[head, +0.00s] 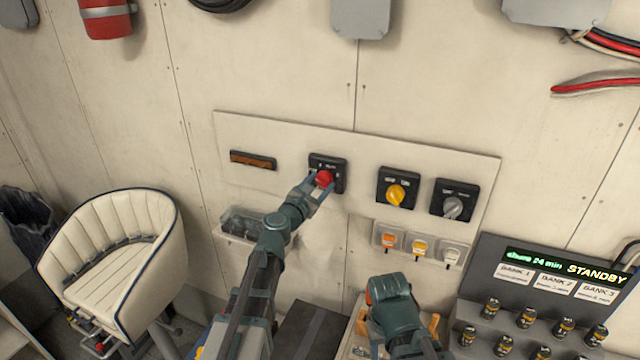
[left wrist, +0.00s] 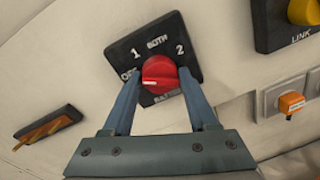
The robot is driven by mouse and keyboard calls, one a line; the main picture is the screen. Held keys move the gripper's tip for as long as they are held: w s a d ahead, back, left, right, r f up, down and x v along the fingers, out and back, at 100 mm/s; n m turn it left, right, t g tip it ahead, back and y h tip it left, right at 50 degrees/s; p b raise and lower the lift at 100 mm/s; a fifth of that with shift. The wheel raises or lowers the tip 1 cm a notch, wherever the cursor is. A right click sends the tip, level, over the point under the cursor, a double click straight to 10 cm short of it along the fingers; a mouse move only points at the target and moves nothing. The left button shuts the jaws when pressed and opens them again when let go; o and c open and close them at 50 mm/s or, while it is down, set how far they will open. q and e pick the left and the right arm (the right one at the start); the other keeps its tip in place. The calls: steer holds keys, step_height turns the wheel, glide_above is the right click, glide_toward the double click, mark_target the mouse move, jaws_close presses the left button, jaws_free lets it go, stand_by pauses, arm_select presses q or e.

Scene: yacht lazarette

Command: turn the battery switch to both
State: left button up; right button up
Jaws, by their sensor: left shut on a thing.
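The battery switch (head: 341,165) is a black square plate with a red knob (head: 324,178) on the white wall panel. In the left wrist view the switch plate (left wrist: 185,57) is marked OFF, 1, BOTH and 2, and the white line on the red knob (left wrist: 158,76) points left, toward the OFF side. My left gripper (head: 319,181) is shut on the red knob, one finger on each side of it; the left gripper also shows in its own wrist view (left wrist: 158,92). My right arm shows low in the head view, but its fingers are not visible.
To the right are a yellow knob switch (head: 396,195) and a grey knob switch (head: 453,207). Below them is a row of small coloured switches (head: 418,247). A display box (head: 545,270) reads STANDBY. A white seat (head: 110,250) stands at left.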

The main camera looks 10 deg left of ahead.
arm_select(q)
steer(key=m, duration=0.4)
steer(key=shift+p, duration=0.3)
steer(key=m, duration=0.4)
steer(key=shift+d, duration=0.1)
steer(key=m, duration=0.3)
steer(key=shift+y+p, duration=0.3)
steer(key=shift+y, duration=0.1)
steer(key=shift+m+y, duration=0.3)
steer(key=shift+m, duration=1.6)
steer(key=o, duration=1.4)
steer(key=shift+c, duration=0.2)
steer(key=shift+s, duration=0.15)
